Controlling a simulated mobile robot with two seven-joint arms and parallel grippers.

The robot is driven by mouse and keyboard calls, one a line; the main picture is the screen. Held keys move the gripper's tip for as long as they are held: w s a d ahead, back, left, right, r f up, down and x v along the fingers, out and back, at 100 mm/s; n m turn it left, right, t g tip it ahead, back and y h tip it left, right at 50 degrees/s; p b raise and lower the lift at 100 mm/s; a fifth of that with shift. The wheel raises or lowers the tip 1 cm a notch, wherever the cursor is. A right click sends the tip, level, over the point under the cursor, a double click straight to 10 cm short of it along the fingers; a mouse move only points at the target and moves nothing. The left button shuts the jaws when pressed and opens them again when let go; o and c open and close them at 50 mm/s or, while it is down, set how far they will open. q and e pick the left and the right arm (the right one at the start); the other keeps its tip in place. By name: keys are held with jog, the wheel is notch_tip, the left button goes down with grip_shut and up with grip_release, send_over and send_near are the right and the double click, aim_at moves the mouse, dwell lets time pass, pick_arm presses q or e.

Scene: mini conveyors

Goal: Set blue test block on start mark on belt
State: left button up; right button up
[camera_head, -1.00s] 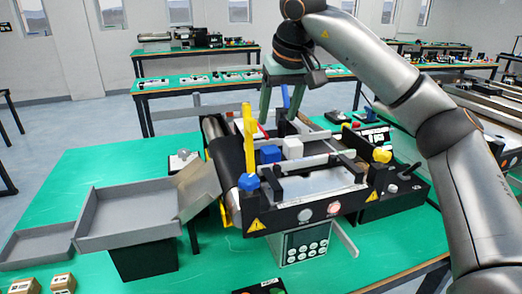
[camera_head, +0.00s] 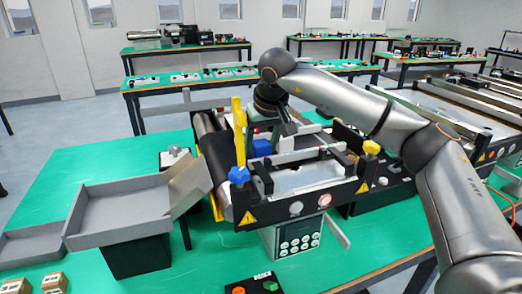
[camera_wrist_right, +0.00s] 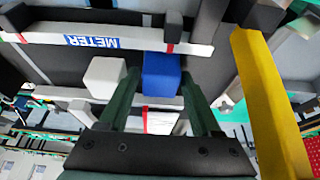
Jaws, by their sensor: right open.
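The blue test block (camera_head: 261,147) sits on the conveyor just right of the yellow upright. My right gripper (camera_head: 277,137) is low over the conveyor, pointing down beside the block in the head view. In the right wrist view the blue block (camera_wrist_right: 161,73) shows in the gap between the open green fingers (camera_wrist_right: 160,88); I cannot tell if either finger touches it. A white block (camera_wrist_right: 104,77) lies just left of the left finger there. Red lines show on the conveyor parts, but I cannot tell which is the start mark. My left gripper is not in view.
The yellow upright (camera_head: 239,130) stands close beside the gripper. A rail (camera_wrist_right: 110,38) marked METER runs across the conveyor. A blue knob (camera_head: 239,175) and a yellow knob (camera_head: 371,147) rise at its front corners.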

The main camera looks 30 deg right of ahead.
grip_shut()
dwell(0.5)
jog(key=shift+r, duration=0.2)
